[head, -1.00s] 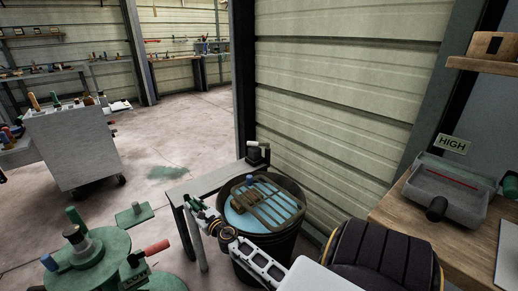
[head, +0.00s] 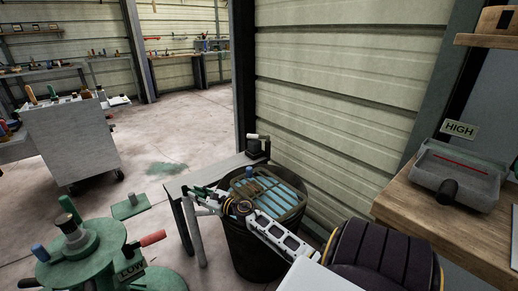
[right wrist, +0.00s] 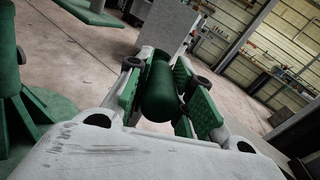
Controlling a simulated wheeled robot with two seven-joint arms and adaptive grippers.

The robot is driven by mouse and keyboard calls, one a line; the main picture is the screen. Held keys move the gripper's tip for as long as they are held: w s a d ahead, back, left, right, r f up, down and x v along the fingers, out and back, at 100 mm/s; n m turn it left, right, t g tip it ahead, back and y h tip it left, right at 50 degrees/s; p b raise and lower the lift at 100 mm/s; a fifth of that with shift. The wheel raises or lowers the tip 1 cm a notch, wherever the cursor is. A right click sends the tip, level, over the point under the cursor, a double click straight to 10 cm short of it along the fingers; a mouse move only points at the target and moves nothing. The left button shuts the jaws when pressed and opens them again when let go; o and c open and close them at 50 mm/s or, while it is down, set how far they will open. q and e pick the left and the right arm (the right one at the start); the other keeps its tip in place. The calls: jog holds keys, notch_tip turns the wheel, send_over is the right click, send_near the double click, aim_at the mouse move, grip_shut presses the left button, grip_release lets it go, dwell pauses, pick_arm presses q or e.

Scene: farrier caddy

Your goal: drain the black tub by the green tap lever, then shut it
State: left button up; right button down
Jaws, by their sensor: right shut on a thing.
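The black tub (head: 256,262) stands by the corrugated wall, with bluish liquid and a slatted grate (head: 272,190) at its top. My right gripper (head: 203,193) is at the tub's left side, beside a grey bench. In the right wrist view its green-padded fingers (right wrist: 163,92) are shut on the rounded green tap lever (right wrist: 159,93), which lies between them. In the head view the lever is hard to tell apart from the fingers, and my right forearm covers part of the tub's front rim. I cannot see any outflow. My left gripper is not in view.
A green stand (head: 88,255) with a red handle and a LOW sign is at lower left. A grey bench (head: 215,177) adjoins the tub. A wooden counter (head: 425,215) with a grey tray and HIGH sign is at right. Open floor lies at left, before a grey cabinet (head: 80,142).

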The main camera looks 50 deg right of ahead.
jog(key=shift+w+d+r+n+y, duration=0.1)
jog(key=shift+d+n+y, duration=0.15)
jog(key=shift+n+y, duration=0.25)
jog(key=shift+d+r, duration=0.1)
jog(key=shift+d, duration=0.15)
dwell(0.3)
jog(key=c, duration=1.4)
grip_release()
jog(key=shift+c, duration=0.2)
jog(key=o, duration=0.4)
jog(key=shift+w, duration=0.15)
jog(key=shift+c, duration=0.2)
jog(key=shift+a+f, duration=0.2)
jog(key=shift+s+a+m+h, duration=0.25)
jog(key=shift+m+h, duration=0.15)
jog(key=shift+h, duration=0.1)
